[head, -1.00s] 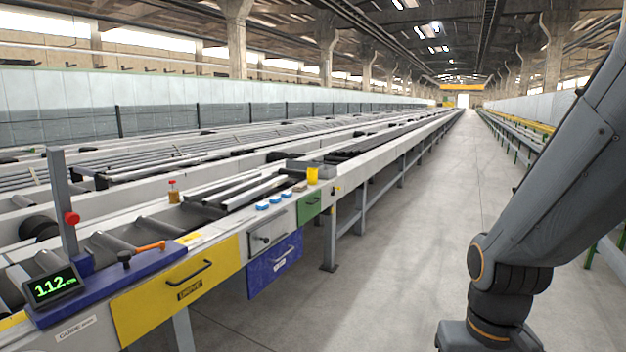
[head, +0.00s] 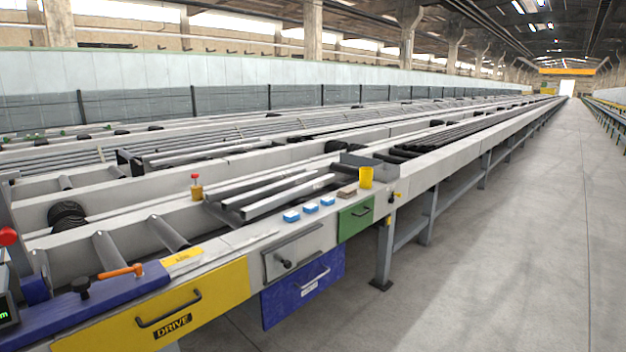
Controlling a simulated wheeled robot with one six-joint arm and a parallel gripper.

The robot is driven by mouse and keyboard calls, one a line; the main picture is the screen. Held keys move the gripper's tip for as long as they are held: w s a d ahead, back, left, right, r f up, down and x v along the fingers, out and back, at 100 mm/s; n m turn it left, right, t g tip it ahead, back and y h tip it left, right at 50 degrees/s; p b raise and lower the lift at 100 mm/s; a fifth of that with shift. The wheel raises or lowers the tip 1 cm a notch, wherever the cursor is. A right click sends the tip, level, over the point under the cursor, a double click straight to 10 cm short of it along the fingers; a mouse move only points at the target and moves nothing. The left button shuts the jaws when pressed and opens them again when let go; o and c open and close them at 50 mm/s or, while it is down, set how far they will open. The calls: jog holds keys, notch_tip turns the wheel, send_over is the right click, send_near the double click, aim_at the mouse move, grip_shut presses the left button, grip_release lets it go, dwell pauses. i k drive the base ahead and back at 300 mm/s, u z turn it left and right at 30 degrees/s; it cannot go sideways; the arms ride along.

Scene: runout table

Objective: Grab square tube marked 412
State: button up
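Several grey metal tubes (head: 285,196) lie side by side on the rollers of the runout table (head: 185,262), near the middle of the head view. Their ends point toward the lower left. No marking such as 412 can be read on any of them, and I cannot tell which one is the square tube named. My gripper is not in view.
A bottle with a red cap (head: 196,187), blue blocks (head: 310,208), a brown block (head: 347,191) and a yellow cup (head: 366,177) stand near the tubes. The floor (head: 480,270) at right is clear.

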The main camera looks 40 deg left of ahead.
aim_at(232, 205)
jog(key=u, duration=0.4)
jog(key=i, duration=0.85)
jog(key=u, duration=1.05)
jog(key=i, duration=0.45)
jog(key=u, duration=0.4)
